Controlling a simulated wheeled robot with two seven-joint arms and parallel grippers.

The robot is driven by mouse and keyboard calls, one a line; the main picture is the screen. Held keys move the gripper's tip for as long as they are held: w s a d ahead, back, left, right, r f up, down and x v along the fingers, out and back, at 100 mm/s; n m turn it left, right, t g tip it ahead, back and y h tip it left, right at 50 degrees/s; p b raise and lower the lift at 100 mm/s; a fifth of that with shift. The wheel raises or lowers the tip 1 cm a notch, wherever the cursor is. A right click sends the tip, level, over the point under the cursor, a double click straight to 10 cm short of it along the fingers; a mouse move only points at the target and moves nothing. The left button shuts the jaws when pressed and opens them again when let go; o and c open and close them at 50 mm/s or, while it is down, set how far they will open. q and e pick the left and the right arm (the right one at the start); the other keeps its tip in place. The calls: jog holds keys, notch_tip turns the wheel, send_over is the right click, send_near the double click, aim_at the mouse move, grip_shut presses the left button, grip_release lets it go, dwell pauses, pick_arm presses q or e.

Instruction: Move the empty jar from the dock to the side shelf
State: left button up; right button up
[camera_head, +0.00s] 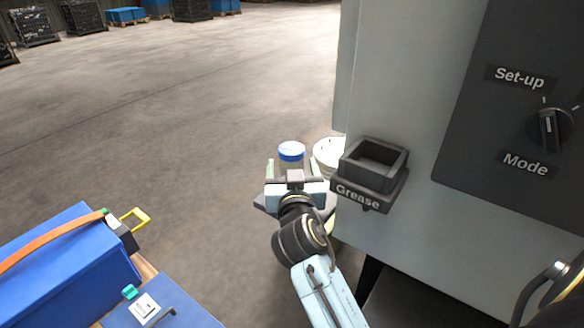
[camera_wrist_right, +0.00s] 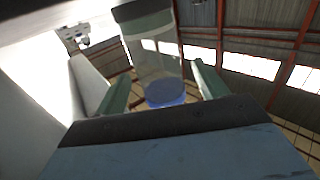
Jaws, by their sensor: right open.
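A clear jar with a blue lid (camera_head: 291,150) is in the head view, left of the grey machine. My right gripper (camera_head: 291,170) is open, with the jar between its fingers. The right wrist view shows the jar's clear, empty-looking body (camera_wrist_right: 158,62) between two pale green fingers, with a dark round part at its upper end. I cannot tell whether the fingers touch it or what supports it. The black dock (camera_head: 372,163) labelled Grease is on the machine and its square opening looks empty. My left gripper is not in view. I cannot identify the side shelf for certain.
A white round object (camera_head: 327,152) is right beside the jar, partly hidden by the dock. The grey machine (camera_head: 400,80) with a mode switch panel fills the right. A blue case (camera_head: 65,265) is at lower left. Open floor lies beyond.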

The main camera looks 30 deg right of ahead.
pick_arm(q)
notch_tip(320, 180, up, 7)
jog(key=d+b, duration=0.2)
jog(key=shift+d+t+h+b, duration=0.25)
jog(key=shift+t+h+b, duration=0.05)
pick_arm(e)
jog(key=v, duration=1.1)
jog(key=shift+s+a, duration=0.15)
jog(key=shift+s, duration=0.1)
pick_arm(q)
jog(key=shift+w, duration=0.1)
pick_arm(e)
jog(key=shift+f, duration=0.1)
